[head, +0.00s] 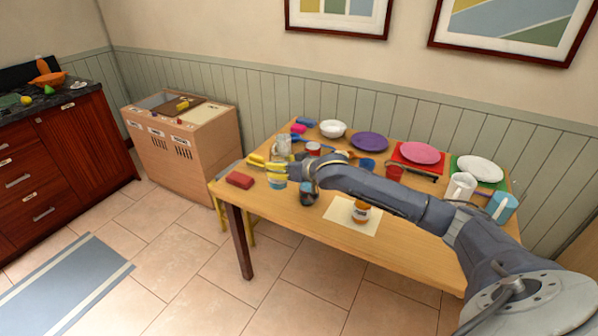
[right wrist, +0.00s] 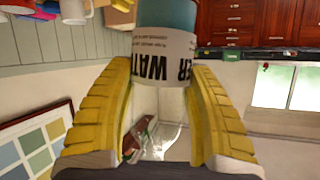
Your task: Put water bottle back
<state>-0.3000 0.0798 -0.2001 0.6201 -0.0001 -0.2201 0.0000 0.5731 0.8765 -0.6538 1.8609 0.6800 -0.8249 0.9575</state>
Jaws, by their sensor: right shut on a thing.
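The water bottle (right wrist: 166,50) has a white label with dark "WATER" lettering and a teal end. In the right wrist view it sits between the yellow fingers of my right gripper (right wrist: 160,75), which is shut on it. In the head view my right gripper (head: 268,163) is over the left end of the table, and the bottle (head: 277,181) shows just below the fingers, partly hidden. I cannot tell whether it touches the tabletop. My left gripper is not in view.
The wooden table (head: 300,228) holds a red block (head: 239,180), a dark cup (head: 308,192), a jar (head: 361,211) on a pale mat, plates and mugs. A sorting cabinet (head: 180,150) stands left of the table.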

